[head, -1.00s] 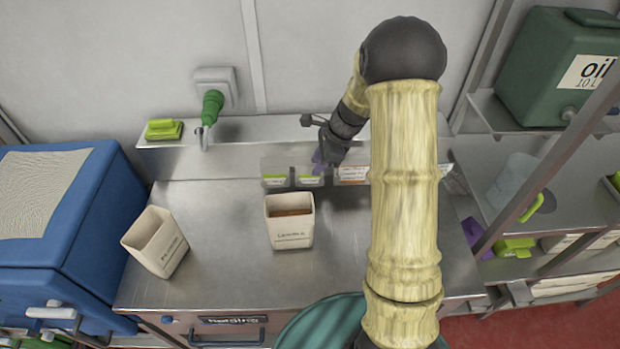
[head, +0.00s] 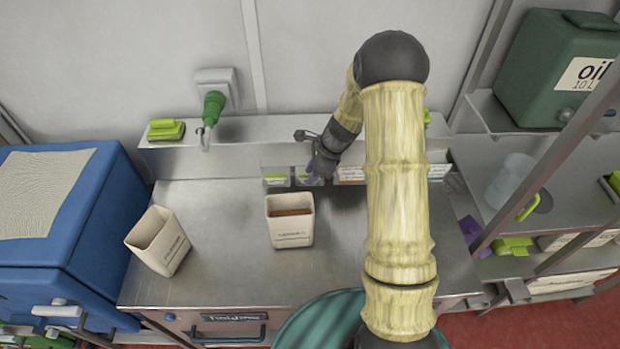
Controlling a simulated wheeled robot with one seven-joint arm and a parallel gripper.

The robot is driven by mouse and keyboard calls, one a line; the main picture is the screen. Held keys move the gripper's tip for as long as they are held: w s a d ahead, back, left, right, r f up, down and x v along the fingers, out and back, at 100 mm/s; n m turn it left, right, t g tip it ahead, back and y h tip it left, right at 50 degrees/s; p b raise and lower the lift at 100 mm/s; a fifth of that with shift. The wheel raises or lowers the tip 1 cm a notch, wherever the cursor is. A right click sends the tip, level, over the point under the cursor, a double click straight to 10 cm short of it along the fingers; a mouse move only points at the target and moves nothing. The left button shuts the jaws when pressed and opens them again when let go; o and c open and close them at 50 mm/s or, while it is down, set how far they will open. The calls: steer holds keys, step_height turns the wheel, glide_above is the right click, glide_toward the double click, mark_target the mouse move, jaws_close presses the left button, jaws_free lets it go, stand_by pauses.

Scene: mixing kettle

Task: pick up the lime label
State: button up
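A white container with brown contents (head: 290,228) stands just in front of the holder. Another white container (head: 158,242) is at the left, by the blue box (head: 115,225). Green blocks (head: 166,130) lie on the ledge (head: 240,130). The middle of the steel counter (head: 220,270) is clear.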

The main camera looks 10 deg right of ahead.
steer(key=shift+c, duration=0.2)
jaws_close()
step_height(320, 180, up, 10)
steer(key=b, duration=0.1)
stand_by(0.4)
steer(key=shift+r, duration=0.15)
stand_by(0.4)
